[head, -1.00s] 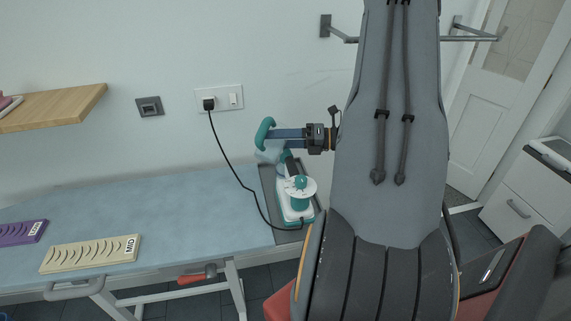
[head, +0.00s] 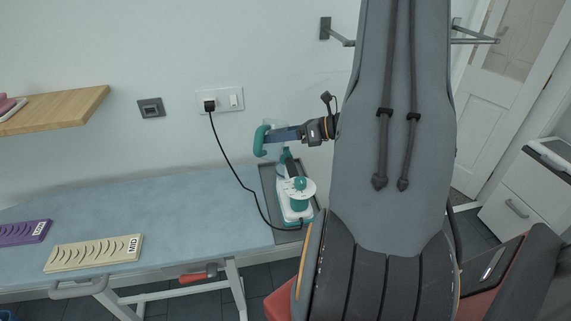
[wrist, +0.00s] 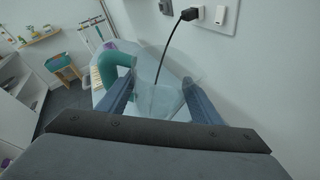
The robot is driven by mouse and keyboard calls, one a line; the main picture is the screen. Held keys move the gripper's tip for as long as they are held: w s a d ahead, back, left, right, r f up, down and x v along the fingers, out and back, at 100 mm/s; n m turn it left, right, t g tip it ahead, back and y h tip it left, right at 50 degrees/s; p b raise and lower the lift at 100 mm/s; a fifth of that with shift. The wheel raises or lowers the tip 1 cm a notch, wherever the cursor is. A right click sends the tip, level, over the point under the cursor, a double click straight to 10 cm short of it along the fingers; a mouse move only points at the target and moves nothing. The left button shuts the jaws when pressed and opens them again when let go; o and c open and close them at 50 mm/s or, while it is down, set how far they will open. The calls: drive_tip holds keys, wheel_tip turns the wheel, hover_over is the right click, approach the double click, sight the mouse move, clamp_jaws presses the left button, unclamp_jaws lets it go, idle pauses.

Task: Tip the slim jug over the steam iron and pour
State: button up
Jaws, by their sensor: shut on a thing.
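The slim jug (head: 275,137) is clear with a teal handle (head: 260,141), and my gripper (head: 287,134) is shut on it. In the wrist view the clear body of the jug (wrist: 158,100) sits between my two fingers, with the teal handle (wrist: 108,66) on the left. The jug is tilted and held above the back end of the steam iron (head: 296,205). The iron is white and teal and stands on a dark grey rest at the right end of the ironing board. I cannot tell whether any liquid is in the jug or leaving it.
A black cord runs from the wall socket (head: 219,101) to the iron. A beige MID board (head: 92,254) and a purple board (head: 24,232) lie on the left of the blue ironing board (head: 160,205). A wooden shelf (head: 55,108) juts out at left.

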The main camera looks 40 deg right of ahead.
drive_tip(key=shift+w+d+r+n+h, duration=0.1)
drive_tip(key=shift+d+r+n+h, duration=0.1)
drive_tip(key=shift+r+n+h, duration=0.65)
wheel_tip(320, 180, up, 4)
drive_tip(key=shift+f+y+p, duration=0.2)
drive_tip(key=shift+y+p, duration=0.05)
drive_tip(key=shift+p, duration=0.2)
drive_tip(key=shift+f, duration=0.1)
wheel_tip(320, 180, down, 4)
drive_tip(key=shift+r+b, duration=0.2)
drive_tip(key=shift+b, duration=0.25)
drive_tip(key=f+m+y, duration=0.1)
drive_tip(key=f+m+y+b, duration=0.1)
drive_tip(key=f+m, duration=0.1)
drive_tip(key=shift+s+a+f, duration=0.2)
drive_tip(key=shift+a, duration=0.15)
drive_tip(key=m+y, duration=0.1)
drive_tip(key=m, duration=0.2)
drive_tip(key=shift+t+y, duration=0.3)
drive_tip(key=shift+r, duration=0.1)
